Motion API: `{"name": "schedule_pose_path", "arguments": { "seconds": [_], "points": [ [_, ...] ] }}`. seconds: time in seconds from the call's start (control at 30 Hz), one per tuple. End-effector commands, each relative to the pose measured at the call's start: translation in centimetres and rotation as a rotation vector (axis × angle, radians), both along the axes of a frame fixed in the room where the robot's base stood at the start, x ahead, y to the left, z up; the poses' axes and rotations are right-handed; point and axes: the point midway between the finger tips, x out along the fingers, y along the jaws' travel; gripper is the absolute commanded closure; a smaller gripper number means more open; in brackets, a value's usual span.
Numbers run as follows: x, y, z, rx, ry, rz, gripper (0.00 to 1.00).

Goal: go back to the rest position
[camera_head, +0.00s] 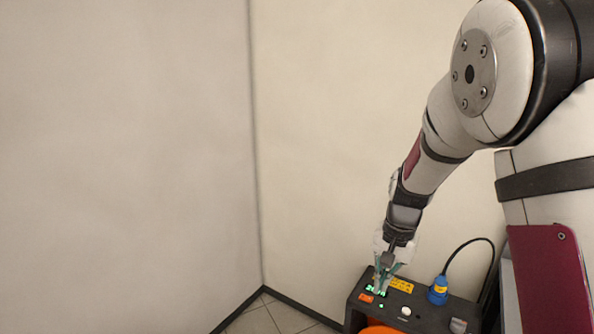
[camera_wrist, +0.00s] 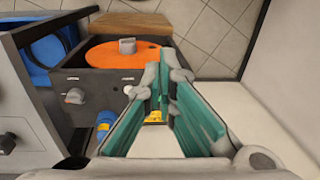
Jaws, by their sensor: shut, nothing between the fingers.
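My gripper (camera_head: 383,283) is at the lower right of the head view, pointing down over the top of a dark control box (camera_head: 428,312). Its fingertips overlap the area by a green-lit display; whether they touch it I cannot tell. In the wrist view my gripper (camera_wrist: 163,68) has teal-sided fingers that come together at their tips, with nothing seen between them. The box (camera_wrist: 72,82) also shows there, to the left of and beyond the fingers. The fingers hide part of its top.
The box carries a blue connector (camera_head: 438,290) with a black cable, a yellow label (camera_head: 401,285) and a white button (camera_head: 406,311). An orange disc (camera_wrist: 105,54) sits on its side. Pale walls (camera_head: 340,130) meet in a corner behind.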

Motion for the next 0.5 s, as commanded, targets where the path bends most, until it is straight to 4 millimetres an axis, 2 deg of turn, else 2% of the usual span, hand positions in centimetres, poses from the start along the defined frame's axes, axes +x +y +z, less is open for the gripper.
{"name": "schedule_pose_path", "arguments": {
  "seconds": [0.27, 0.5],
  "points": [
    [-3.0, 0.4, 5.5, 0.022, -0.065, 0.069, 1.00],
    [-8.8, 0.8, 11.9, 0.020, -0.160, 0.182, 1.00]
  ]
}}
